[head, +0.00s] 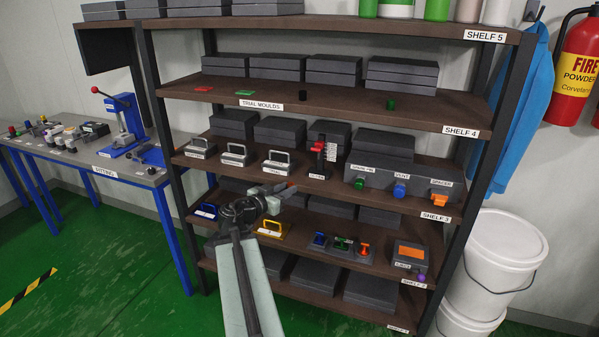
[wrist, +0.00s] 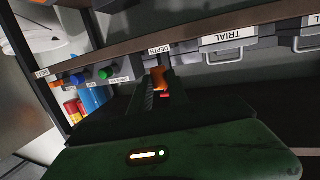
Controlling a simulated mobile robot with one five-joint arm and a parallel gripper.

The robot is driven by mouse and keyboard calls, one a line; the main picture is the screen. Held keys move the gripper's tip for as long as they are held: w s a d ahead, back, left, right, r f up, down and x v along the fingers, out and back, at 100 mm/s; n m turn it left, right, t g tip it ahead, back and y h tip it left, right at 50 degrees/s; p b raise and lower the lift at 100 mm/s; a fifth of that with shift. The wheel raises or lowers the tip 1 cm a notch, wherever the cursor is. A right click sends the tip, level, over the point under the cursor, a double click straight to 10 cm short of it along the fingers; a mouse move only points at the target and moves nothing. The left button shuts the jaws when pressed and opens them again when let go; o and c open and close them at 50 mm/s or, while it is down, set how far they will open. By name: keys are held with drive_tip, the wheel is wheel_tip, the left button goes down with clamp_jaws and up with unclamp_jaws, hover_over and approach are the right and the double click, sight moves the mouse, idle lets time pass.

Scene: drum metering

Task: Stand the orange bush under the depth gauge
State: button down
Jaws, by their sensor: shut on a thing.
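The orange bush (wrist: 160,76) shows at the tips of my gripper (wrist: 161,86) in the wrist view, and the jaws are shut on it. Its lower part is hidden by the jaws. In the head view my gripper (head: 284,190) is in front of the shelves, just below and left of the depth gauge. The depth gauge (head: 325,150) stands on shelf 3, upright, dark with red parts, right of the silver-handled blocks. In the wrist view its DEPTH label is just beyond the bush. The bush is apart from the gauge.
Silver-handled blocks (head: 239,154) stand left of the gauge. A grey box (head: 386,184) with green, blue and orange parts stands to its right. The shelf 3 edge (head: 300,172) lies close above my gripper. Yellow-handled (head: 272,229) and smaller coloured items stand on shelf 2.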

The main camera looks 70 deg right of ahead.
drive_tip(key=shift+w, duration=0.15)
drive_tip(key=shift+d, duration=0.1)
approach(321, 168)
drive_tip(key=d, duration=0.1)
drive_tip(key=d+r, duration=0.1)
drive_tip(key=shift+s+d, duration=0.25)
drive_tip(key=x, duration=0.3)
drive_tip(key=shift+d+r, duration=0.15)
drive_tip(key=shift+r, duration=0.05)
drive_tip(key=shift+f+b, duration=0.9)
drive_tip(key=shift+r, duration=0.15)
drive_tip(key=c, duration=1.7)
unclamp_jaws()
drive_tip(key=shift+f, duration=0.25)
drive_tip(key=o, duration=0.4)
drive_tip(key=shift+r, duration=0.1)
drive_tip(key=shift+o, duration=0.2)
